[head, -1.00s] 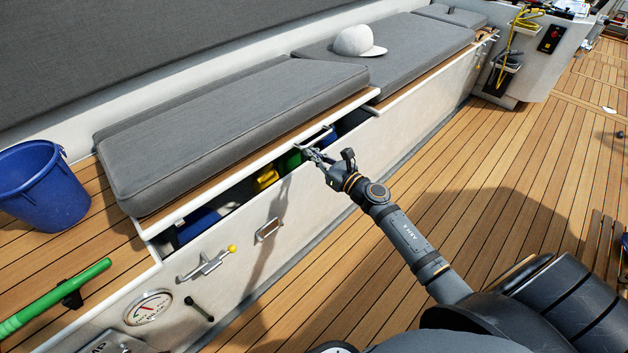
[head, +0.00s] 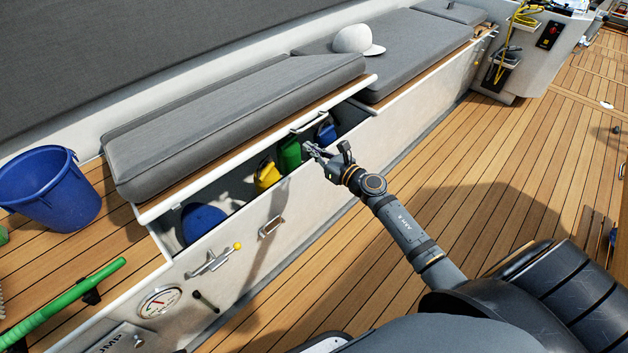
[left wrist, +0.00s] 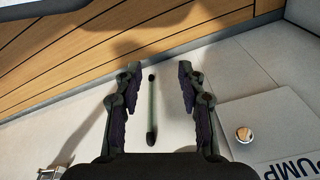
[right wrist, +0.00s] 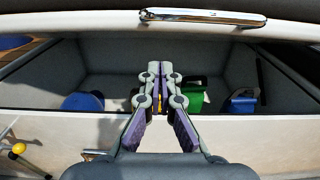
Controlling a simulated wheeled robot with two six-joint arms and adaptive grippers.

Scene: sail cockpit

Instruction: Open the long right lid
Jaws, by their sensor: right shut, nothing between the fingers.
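The long lid (head: 225,125), topped with a grey cushion, is tilted up with its front edge raised above the locker (head: 225,240). A gap along the front shows the inside. Its metal handle (head: 309,121) is on the front edge and also shows at the top of the right wrist view (right wrist: 203,17). My right gripper (head: 309,150) is shut and empty, in front of the gap and below the handle. In the right wrist view its fingertips (right wrist: 160,72) point into the opening. My left gripper (left wrist: 157,85) is open, out of the head view, facing a wall with a lever.
Inside the locker are a blue item (head: 203,222), a yellow item (head: 267,175), a green item (head: 290,154) and another blue item (head: 326,133). A white cap (head: 357,40) lies on the farther cushion. A blue bucket (head: 50,187) stands at left.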

